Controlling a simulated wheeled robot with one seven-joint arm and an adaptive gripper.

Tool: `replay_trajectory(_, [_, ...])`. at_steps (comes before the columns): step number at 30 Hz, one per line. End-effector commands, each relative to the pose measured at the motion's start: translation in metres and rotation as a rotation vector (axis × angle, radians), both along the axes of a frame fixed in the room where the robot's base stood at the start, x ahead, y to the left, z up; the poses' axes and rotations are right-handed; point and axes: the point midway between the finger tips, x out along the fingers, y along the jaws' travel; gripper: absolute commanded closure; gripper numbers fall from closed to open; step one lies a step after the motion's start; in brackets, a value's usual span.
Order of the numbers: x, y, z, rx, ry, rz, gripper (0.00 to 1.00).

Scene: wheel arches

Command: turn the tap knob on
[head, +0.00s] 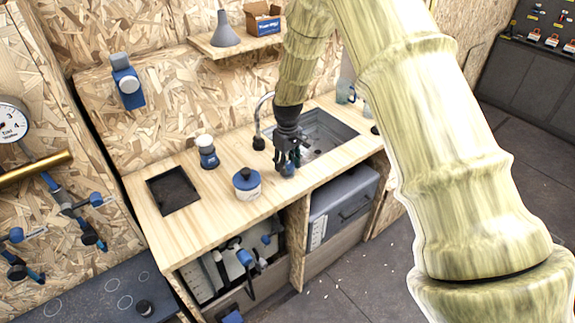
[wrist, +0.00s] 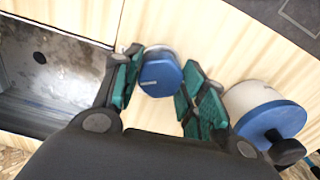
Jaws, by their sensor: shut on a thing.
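The blue tap knob (wrist: 160,74) shows between my fingers in the wrist view, on the wooden counter beside the sink. In the head view a bit of it (head: 289,169) shows under the fingers. My gripper (wrist: 161,62) is shut on the knob, one green-padded finger on each side. In the head view my gripper (head: 287,158) points down at the counter in front of the sink's left end. The tap's curved spout (head: 259,112) rises behind my gripper. The grey sink (head: 345,130) lies right of it and also shows at the left of the wrist view (wrist: 65,75).
A white pot with a blue lid (head: 247,186) stands close to my gripper; it also shows in the wrist view (wrist: 255,98). A white-and-blue jar (head: 207,152) and a dark square plate (head: 172,190) are further left. A shelf (head: 225,45) hangs above the counter.

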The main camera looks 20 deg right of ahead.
Motion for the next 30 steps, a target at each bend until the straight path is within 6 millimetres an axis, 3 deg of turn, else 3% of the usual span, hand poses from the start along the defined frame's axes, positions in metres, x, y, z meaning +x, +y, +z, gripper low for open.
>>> replay_trajectory(15, [0.0024, -0.001, 0.0021, 0.0, -0.005, -0.406, 0.82])
replay_trajectory(30, [0.0029, -0.0013, 0.0028, 0.001, -0.006, -0.534, 0.82])
